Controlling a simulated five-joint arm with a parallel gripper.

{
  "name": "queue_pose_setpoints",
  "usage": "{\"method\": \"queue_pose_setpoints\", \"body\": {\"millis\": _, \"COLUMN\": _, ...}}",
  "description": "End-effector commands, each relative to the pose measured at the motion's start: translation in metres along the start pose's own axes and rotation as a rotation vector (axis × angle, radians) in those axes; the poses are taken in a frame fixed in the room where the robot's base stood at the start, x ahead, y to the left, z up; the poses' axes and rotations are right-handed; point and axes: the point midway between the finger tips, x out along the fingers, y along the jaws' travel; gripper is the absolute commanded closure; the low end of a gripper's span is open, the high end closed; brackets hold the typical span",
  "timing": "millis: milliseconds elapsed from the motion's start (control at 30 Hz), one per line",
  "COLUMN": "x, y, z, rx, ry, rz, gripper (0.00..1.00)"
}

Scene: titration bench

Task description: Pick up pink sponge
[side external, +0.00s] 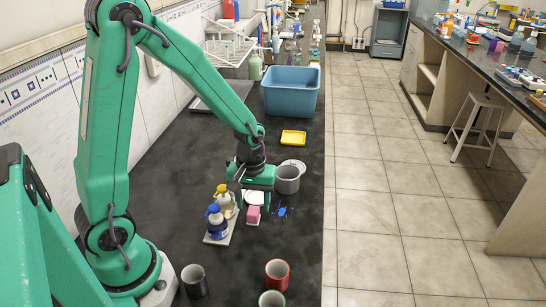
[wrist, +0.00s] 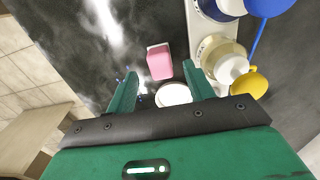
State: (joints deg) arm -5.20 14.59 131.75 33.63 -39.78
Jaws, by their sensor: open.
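The pink sponge (side external: 253,214) is a small pink block on the black bench top, in the side view just in front of my gripper. In the wrist view the sponge (wrist: 159,61) lies beyond the fingertips, roughly in line with the gap between them and nearer the right finger. My gripper (wrist: 157,82) is open and empty, with its two green fingers spread. In the side view my gripper (side external: 254,198) points down close above the bench, behind the sponge. The sponge appears apart from both fingers.
Two pump bottles (side external: 219,209) stand on a pale tray left of the sponge. A grey mug (side external: 286,180) and blue specks (side external: 281,212) are to its right. A white round item (wrist: 173,95) lies between the fingers' view. A yellow tray (side external: 293,138) and blue bin (side external: 291,92) are farther back.

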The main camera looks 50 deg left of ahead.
Motion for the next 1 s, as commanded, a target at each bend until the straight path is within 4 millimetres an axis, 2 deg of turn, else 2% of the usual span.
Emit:
{"method": "queue_pose_setpoints", "body": {"millis": 100, "x": 0.014, "y": -0.002, "z": 0.002, "rx": 0.000, "ry": -0.004, "rz": -0.003, "gripper": 0.47}}
{"method": "queue_pose_setpoints", "body": {"millis": 333, "x": 0.031, "y": -0.001, "z": 0.001, "rx": 0.000, "ry": -0.002, "rz": -0.002, "gripper": 0.47}}
{"method": "queue_pose_setpoints", "body": {"millis": 933, "x": 0.034, "y": -0.001, "z": 0.001, "rx": 0.000, "ry": 0.000, "rz": 0.000, "gripper": 0.47}}
{"method": "queue_pose_setpoints", "body": {"millis": 1000, "x": 0.034, "y": -0.001, "z": 0.001, "rx": 0.000, "ry": 0.000, "rz": 0.000, "gripper": 0.59}}
